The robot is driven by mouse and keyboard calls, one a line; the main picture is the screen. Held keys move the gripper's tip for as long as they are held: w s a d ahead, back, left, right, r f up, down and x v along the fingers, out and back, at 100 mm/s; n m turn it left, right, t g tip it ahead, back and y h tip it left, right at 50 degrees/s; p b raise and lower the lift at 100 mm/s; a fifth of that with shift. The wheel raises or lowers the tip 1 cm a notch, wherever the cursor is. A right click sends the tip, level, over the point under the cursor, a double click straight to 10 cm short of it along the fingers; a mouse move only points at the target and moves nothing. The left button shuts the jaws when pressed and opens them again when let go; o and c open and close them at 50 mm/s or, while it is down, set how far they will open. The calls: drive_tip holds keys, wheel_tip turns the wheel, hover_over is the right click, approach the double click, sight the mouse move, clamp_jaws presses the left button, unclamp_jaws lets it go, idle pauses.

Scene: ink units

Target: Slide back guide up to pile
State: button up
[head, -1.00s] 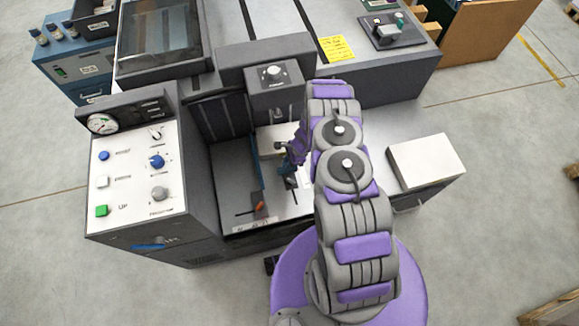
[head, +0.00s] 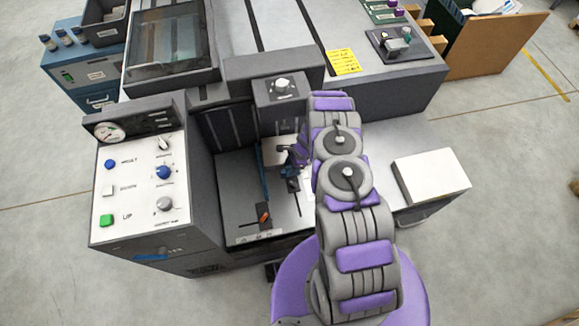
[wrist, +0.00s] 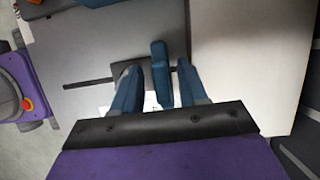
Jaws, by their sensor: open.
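The back guide (wrist: 160,72) is a blue upright piece on the grey bed. In the wrist view it stands between the two blue fingers of my gripper (wrist: 160,68). My gripper is open around it, with a gap showing on each side. The pile appears as a broad pale surface (wrist: 245,55) to the right of the guide in the wrist view; a dark strip of bed separates them. In the head view my gripper (head: 290,170) is low over the bed, and it partly hides the guide and the pile.
A blue side guide (head: 262,174) and an orange-tipped lever (head: 264,217) are on the bed to the left of my gripper. The feed head with its knob (head: 280,88) stands above and behind. The control panel (head: 137,185) is at left, a white box (head: 431,175) at right.

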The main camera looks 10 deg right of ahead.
drive_tip(key=shift+d, duration=0.1)
drive_tip(key=p+v, duration=0.3)
drive_tip(key=v, duration=1.4)
drive_tip(key=shift+c, duration=0.3)
